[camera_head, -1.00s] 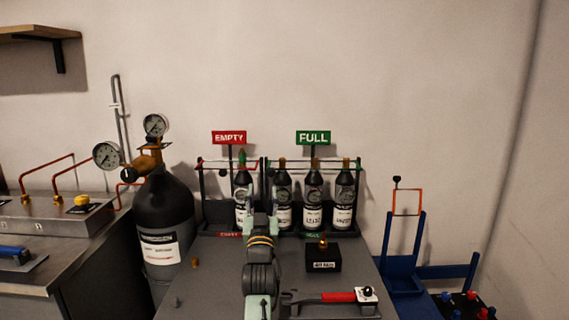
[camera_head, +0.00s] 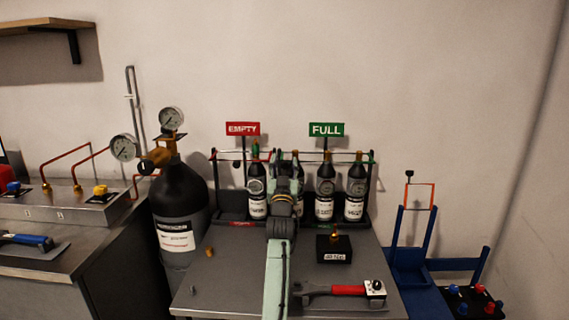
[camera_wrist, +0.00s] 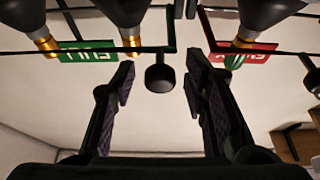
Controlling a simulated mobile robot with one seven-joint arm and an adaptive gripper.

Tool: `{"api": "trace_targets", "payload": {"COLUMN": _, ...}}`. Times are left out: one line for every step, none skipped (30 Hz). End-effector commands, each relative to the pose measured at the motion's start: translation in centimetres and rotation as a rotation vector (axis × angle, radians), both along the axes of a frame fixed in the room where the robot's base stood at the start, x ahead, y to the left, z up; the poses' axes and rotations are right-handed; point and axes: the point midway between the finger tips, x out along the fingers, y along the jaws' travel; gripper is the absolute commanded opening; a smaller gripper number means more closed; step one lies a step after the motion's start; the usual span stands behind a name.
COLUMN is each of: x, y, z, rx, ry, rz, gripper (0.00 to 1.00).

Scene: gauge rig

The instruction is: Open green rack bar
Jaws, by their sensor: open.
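The green FULL sign (camera_head: 326,130) stands behind the right-hand rack, whose thin bar (camera_head: 341,153) crosses in front of the bottle necks. In the upside-down wrist view, this dark bar (camera_wrist: 152,49) runs across the upper left. A black round knob (camera_wrist: 160,78) hangs near its end. My gripper (camera_wrist: 160,90) is open, with one finger on each side of the knob in the picture; whether they touch it I cannot tell. In the head view my arm hides the knob and part of the rack.
The rack by the red EMPTY sign (camera_head: 243,129) adjoins on the left and holds a bottle (camera_head: 257,192). Full-rack bottles (camera_head: 325,190) stand close to my arm. A black gas cylinder (camera_head: 180,205) with gauges is left. A small black box (camera_head: 334,249) and red-handled wrench (camera_head: 346,290) lie right.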

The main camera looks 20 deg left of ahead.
Motion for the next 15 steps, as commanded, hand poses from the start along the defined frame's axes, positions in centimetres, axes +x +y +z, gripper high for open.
{"api": "trace_targets", "payload": {"x": 0.06, "y": 0.0, "z": 0.07, "rx": 0.0, "ry": -0.001, "rz": 0.0, "gripper": 0.41}}
{"api": "trace_targets", "payload": {"x": 0.06, "y": 0.0, "z": 0.07, "rx": 0.0, "ry": -0.001, "rz": 0.0, "gripper": 0.41}}
{"api": "trace_targets", "payload": {"x": 0.07, "y": 0.0, "z": 0.05, "rx": 0.0, "ry": -0.001, "rz": 0.0, "gripper": 0.41}}
{"api": "trace_targets", "payload": {"x": 0.06, "y": 0.01, "z": 0.05, "rx": 0.0, "ry": -0.001, "rz": 0.0, "gripper": 0.41}}
{"api": "trace_targets", "payload": {"x": 0.05, "y": 0.0, "z": 0.04, "rx": 0.0, "ry": -0.001, "rz": 0.0, "gripper": 0.41}}
{"api": "trace_targets", "payload": {"x": 0.05, "y": 0.0, "z": 0.05, "rx": 0.0, "ry": -0.001, "rz": 0.0, "gripper": 0.41}}
{"api": "trace_targets", "payload": {"x": 0.05, "y": 0.0, "z": 0.05, "rx": 0.0, "ry": -0.001, "rz": 0.0, "gripper": 0.41}}
{"api": "trace_targets", "payload": {"x": 0.05, "y": 0.0, "z": 0.05, "rx": 0.0, "ry": -0.001, "rz": 0.0, "gripper": 0.39}}
{"api": "trace_targets", "payload": {"x": 0.04, "y": 0.0, "z": 0.05, "rx": 0.0, "ry": -0.001, "rz": 0.0, "gripper": 0.36}}
{"api": "trace_targets", "payload": {"x": 0.04, "y": 0.0, "z": 0.05, "rx": 0.0, "ry": -0.001, "rz": 0.0, "gripper": 0.34}}
{"api": "trace_targets", "payload": {"x": 0.03, "y": 0.01, "z": 0.05, "rx": 0.0, "ry": -0.001, "rz": 0.0, "gripper": 0.32}}
{"api": "trace_targets", "payload": {"x": 0.04, "y": 0.0, "z": 0.05, "rx": 0.0, "ry": -0.001, "rz": 0.0, "gripper": 0.29}}
{"api": "trace_targets", "payload": {"x": 0.03, "y": 0.01, "z": 0.05, "rx": 0.0, "ry": -0.001, "rz": 0.0, "gripper": 0.27}}
{"api": "trace_targets", "payload": {"x": 0.02, "y": 0.01, "z": 0.04, "rx": 0.0, "ry": -0.001, "rz": 0.0, "gripper": 0.25}}
{"api": "trace_targets", "payload": {"x": 0.03, "y": 0.0, "z": 0.04, "rx": 0.0, "ry": -0.001, "rz": 0.0, "gripper": 0.23}}
